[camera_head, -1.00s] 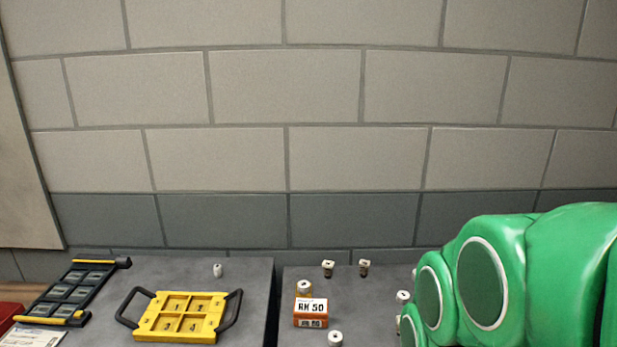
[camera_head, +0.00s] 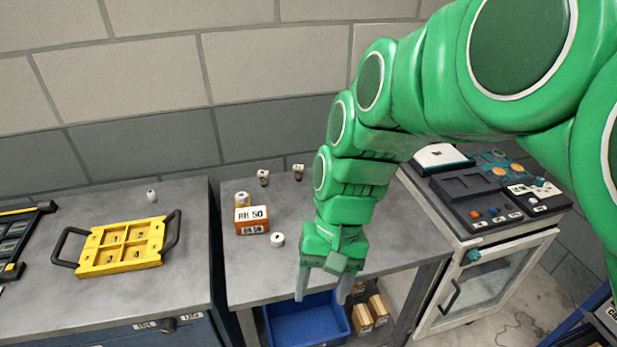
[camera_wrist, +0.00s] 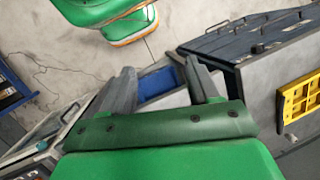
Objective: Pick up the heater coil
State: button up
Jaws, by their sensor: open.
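My gripper (camera_head: 323,287) is open and empty, pointing down in front of the right grey table's front edge, above a blue bin. In the wrist view my gripper (camera_wrist: 159,75) has its two fingers apart with nothing between them. I cannot tell which thing is the heater coil. Small pieces on the right table include a white cylinder (camera_head: 277,240), a pale round piece (camera_head: 242,199) behind an orange-and-white box, and two small pieces at the back, one left (camera_head: 263,177) and one right (camera_head: 299,171). My arm may hide others.
The orange-and-white box (camera_head: 251,220) stands on the right table (camera_head: 245,280). The left table (camera_head: 190,285) holds a yellow handled tray (camera_head: 120,262) and a white cylinder (camera_head: 151,196). The blue bin (camera_head: 305,325) is below; a control unit (camera_head: 490,190) stands right.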

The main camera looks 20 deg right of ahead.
jog(key=w+d+f+m+t+y, duration=0.1)
jog(key=w+f+m+y, duration=0.15)
jog(key=w, duration=0.45)
jog(key=w+d+f+m+y, duration=0.1)
jog(key=w+d+m+y, duration=0.2)
jog(key=w, duration=0.4)
jog(key=w+f+m+t+y, duration=0.1)
jog(key=w+f+m+y, duration=0.1)
jog(key=w+m, duration=0.35)
jog(key=w+d+f+m+t, duration=0.2)
jog(key=w+d+f+m, duration=0.1)
jog(key=d, duration=0.3)
jog(key=w+d+f+m+t+y, duration=0.1)
jog(key=w+d+f+m+t, duration=0.1)
jog(key=w+d+f+m, duration=0.1)
jog(key=w+d+f+m+t+y, duration=0.1)
jog(key=w+d+f+m, duration=0.2)
jog(key=d+f, duration=0.2)
jog(key=shift+w+d+f+t, duration=0.2)
jog(key=shift+d, duration=0.7)
jog(key=shift+w+d+f+t, duration=0.15)
jog(key=shift+d+t, duration=0.05)
jog(key=shift+d, duration=0.7)
jog(key=shift+x, duration=3.9)
jog(key=shift+s+a+r, duration=0.1)
jog(key=shift+r, duration=0.1)
jog(key=shift+c, duration=0.2)
jog(key=c, duration=1)
